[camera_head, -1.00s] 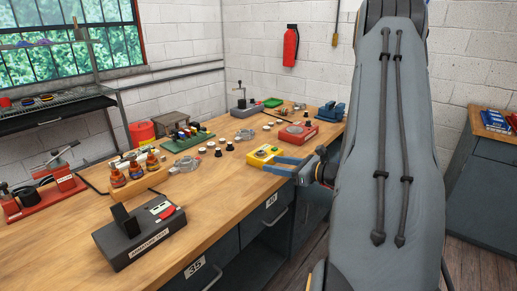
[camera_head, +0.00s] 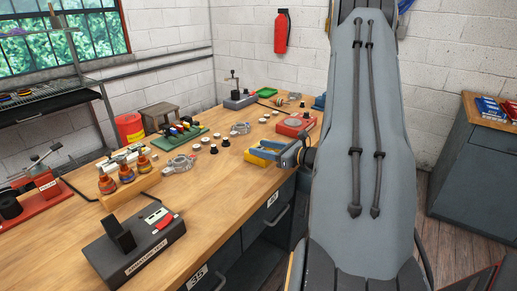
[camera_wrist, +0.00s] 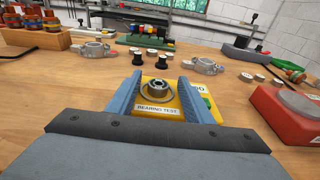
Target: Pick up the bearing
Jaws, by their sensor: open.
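The bearing, a small metal ring (camera_wrist: 156,87), sits on top of the yellow box labelled "BEARING TEST" (camera_wrist: 177,112) in the wrist view. My gripper (camera_wrist: 159,80) is open, with one blue finger left and one right of the bearing in that view. No contact between the fingers and the bearing is visible. In the head view my gripper (camera_head: 266,151) is over the yellow box (camera_head: 254,161) near the bench's front edge, and the bearing cannot be made out there.
A red tester (camera_wrist: 289,112) stands close to the right of the yellow box. Black and white round parts (camera_wrist: 151,56) and grey metal housings (camera_wrist: 92,49) lie beyond it. A green rack (camera_head: 181,137) and a dark armature tester (camera_head: 134,241) are also on the bench. Bare wood lies left of the box.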

